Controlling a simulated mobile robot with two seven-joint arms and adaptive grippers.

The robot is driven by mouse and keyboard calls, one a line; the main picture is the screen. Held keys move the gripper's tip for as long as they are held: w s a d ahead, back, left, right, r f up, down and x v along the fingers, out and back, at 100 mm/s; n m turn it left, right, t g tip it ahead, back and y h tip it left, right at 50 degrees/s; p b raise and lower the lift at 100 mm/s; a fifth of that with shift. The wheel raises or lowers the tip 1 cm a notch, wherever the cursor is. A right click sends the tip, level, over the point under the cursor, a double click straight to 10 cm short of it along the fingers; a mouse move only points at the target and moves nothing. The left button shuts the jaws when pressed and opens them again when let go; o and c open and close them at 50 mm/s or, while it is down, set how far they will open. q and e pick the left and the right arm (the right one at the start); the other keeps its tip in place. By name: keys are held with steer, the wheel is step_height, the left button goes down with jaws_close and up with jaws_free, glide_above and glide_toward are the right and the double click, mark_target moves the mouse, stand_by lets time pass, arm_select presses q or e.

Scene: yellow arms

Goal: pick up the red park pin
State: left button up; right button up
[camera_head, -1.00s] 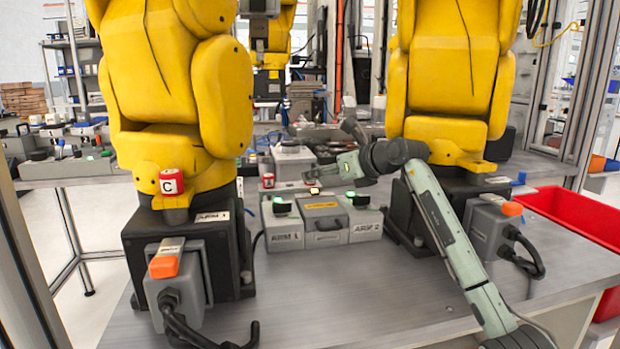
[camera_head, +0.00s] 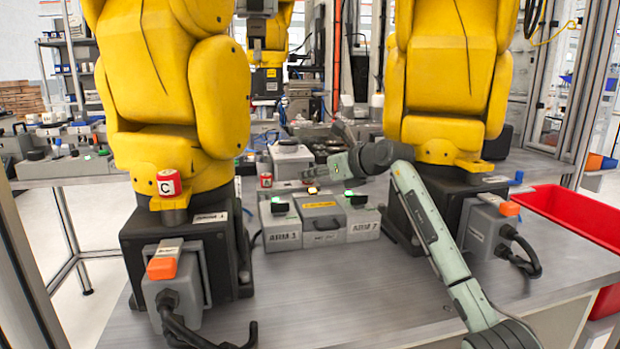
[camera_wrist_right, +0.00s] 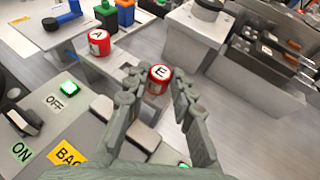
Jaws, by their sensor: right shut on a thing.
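My right gripper (camera_head: 312,180) reaches in from the right over the grey control boxes. In the right wrist view its fingers (camera_wrist_right: 157,86) are closed on a red park pin with a white top marked E (camera_wrist_right: 159,84). That pin is not clear in the head view. A second red pin, marked A (camera_wrist_right: 98,43), stands on a grey block beyond and left of the fingers. A red pin marked C (camera_head: 169,183) sits on the left yellow arm's bracket. Another red pin (camera_head: 265,181) stands behind the boxes. My left gripper is not in view.
Two yellow arms (camera_head: 165,80) (camera_head: 452,70) stand on black bases either side of the control boxes (camera_head: 320,222). A red bin (camera_head: 575,222) is at the right. The front of the grey table (camera_head: 350,285) is clear.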

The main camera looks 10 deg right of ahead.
steer(key=shift+r, duration=0.1)
steer(key=shift+r, duration=0.6)
step_height(320, 180, up, 3)
steer(key=shift+f+b, duration=0.2)
steer(key=shift+b, duration=0.1)
arm_select(q)
steer(key=w+d+r+b, duration=0.1)
steer(key=w+r, duration=0.2)
steer(key=r, duration=0.3)
steer(key=shift+w+r+t, duration=0.3)
steer(key=shift+r+t, duration=0.05)
steer(key=shift+t, duration=0.05)
arm_select(e)
steer(key=s+a+r, duration=0.6)
steer(key=a+r, duration=0.1)
steer(key=a, duration=0.3)
